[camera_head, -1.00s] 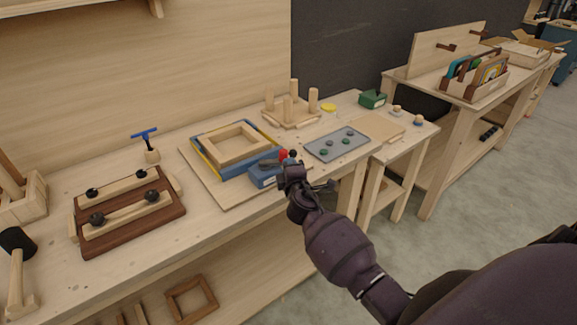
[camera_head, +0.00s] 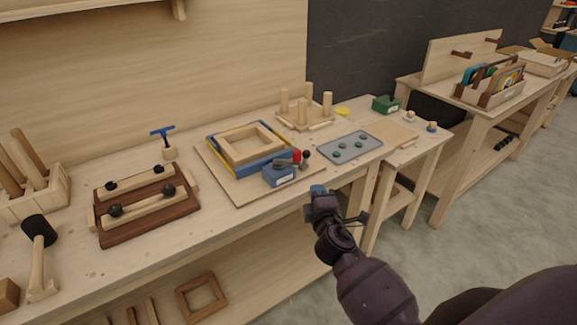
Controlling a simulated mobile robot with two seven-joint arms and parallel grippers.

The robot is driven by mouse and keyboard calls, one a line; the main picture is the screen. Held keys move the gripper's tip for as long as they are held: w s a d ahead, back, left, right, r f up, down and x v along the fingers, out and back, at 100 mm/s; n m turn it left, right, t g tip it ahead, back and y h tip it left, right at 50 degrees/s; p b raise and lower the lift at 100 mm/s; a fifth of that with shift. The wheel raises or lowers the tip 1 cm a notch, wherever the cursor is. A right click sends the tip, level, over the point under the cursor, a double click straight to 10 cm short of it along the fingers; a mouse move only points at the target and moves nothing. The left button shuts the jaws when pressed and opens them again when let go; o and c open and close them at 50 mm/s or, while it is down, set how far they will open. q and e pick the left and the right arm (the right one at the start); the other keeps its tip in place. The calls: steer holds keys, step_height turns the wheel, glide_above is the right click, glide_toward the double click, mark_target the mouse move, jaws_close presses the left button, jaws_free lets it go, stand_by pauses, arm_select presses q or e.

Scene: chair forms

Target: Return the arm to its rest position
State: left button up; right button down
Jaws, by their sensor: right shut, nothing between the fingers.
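My right gripper (camera_head: 318,190) is shut and empty. It hangs in front of the workbench's front edge (camera_head: 265,222), to the right of and below the blue box (camera_head: 280,178), and appears apart from it. My right arm (camera_head: 370,290) comes in from the lower right. My left arm and gripper are not in the picture.
On the bench stand a blue and yellow frame stack (camera_head: 243,146) on a board, a grey tray (camera_head: 350,148), a peg stand (camera_head: 305,118), a dark clamping board (camera_head: 147,207) and a mallet (camera_head: 39,250). Grey floor (camera_head: 435,265) is free at right.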

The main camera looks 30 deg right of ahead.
steer(key=shift+a, duration=0.1)
steer(key=s+a+f+m+g+y, duration=0.2)
steer(key=s+f+m, duration=0.4)
steer(key=s, duration=0.5)
steer(key=s+a+f+m+g+y, duration=0.3)
steer(key=s+a+f+m, duration=0.3)
steer(key=s+f, duration=0.3)
steer(key=shift+s+f+m+y, duration=0.25)
steer(key=shift+s+m+y, duration=0.25)
steer(key=shift+s, duration=0.4)
